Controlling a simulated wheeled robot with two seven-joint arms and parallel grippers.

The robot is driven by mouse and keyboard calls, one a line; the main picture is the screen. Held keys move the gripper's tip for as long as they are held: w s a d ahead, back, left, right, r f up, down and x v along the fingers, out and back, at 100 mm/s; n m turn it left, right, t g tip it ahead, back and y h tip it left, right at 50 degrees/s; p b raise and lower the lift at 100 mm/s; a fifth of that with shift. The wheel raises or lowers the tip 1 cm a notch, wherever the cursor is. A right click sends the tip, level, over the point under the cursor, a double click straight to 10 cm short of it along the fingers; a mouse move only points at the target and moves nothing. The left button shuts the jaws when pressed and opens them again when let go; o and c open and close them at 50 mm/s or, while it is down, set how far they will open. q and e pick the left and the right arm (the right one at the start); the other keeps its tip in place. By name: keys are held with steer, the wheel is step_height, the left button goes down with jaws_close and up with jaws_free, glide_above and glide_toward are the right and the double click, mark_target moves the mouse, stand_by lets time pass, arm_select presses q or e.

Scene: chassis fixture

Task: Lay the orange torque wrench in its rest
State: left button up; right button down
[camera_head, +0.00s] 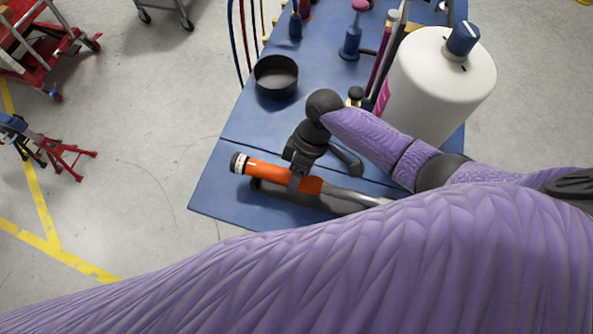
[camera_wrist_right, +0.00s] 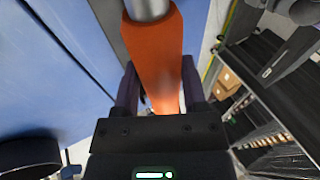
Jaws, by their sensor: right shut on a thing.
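The orange torque wrench (camera_head: 265,170) has an orange handle, a black and white end cap at its left and a silver shaft running right until my purple arm hides it. My right gripper (camera_head: 297,182) is shut around the handle from above. In the right wrist view, the orange handle (camera_wrist_right: 155,50) lies between the two fingers of the gripper (camera_wrist_right: 160,88). A dark grey shape (camera_head: 305,197) shows below the wrench near the front edge of the blue bench; I cannot tell whether it is the rest or whether the wrench touches it. My left gripper is out of view.
The blue bench (camera_head: 228,185) holds a black round bowl (camera_head: 276,77), a large white canister (camera_head: 440,85) with a blue cap and several small tools at the back. A red cart (camera_head: 35,40) stands on the floor at left. Shelving (camera_wrist_right: 265,80) shows in the wrist view.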

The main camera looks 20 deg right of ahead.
steer(key=shift+f, duration=0.15)
steer(key=shift+f+b, duration=0.3)
steer(key=shift+c, duration=0.3)
jaws_free()
step_height(320, 180, up, 9)
steer(key=p, duration=0.9)
steer(key=shift+r+p, duration=0.2)
steer(key=shift+p, duration=0.15)
steer(key=shift+f, duration=0.2)
